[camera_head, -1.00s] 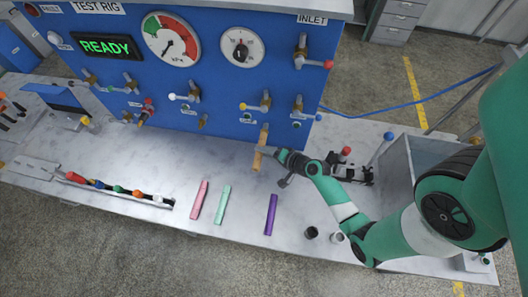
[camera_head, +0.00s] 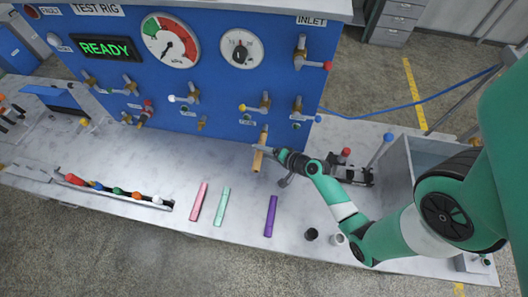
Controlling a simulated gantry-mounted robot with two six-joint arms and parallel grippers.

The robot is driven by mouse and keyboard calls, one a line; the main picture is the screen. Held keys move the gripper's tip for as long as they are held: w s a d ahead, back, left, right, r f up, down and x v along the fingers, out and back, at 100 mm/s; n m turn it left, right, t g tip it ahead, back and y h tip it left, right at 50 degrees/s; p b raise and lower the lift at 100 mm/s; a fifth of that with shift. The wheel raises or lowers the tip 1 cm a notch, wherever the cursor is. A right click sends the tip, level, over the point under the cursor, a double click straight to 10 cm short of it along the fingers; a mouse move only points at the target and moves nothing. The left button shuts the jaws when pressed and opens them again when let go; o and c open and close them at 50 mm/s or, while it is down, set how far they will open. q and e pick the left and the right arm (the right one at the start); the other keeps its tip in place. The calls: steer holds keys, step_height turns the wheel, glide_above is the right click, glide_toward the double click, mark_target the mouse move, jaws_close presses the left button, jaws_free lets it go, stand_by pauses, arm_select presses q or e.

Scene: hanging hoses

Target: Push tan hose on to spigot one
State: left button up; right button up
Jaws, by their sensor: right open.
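The tan hose (camera_head: 258,162) is a short upright tube in front of the blue panel. Its top end meets or overlaps a spigot under the valve with the yellow handle; I cannot tell how far it is on. My right gripper (camera_head: 263,149) is open, with its fingers at the middle of the tan hose and one grey finger crossing in front of it. The spigot's own tip is hidden, and I cannot read its number. My left gripper is not in view.
A pink hose (camera_head: 199,202), a green hose (camera_head: 222,206) and a purple hose (camera_head: 270,215) lie on the grey bench (camera_head: 150,165). A grey bin (camera_head: 398,165) stands at the right. The blue panel (camera_head: 215,85) has valves, gauges and a READY display.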

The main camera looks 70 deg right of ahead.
steer(key=p+v, duration=0.4)
steer(key=v, duration=0.7)
steer(key=shift+s+r, duration=0.15)
steer(key=shift+s, duration=0.1)
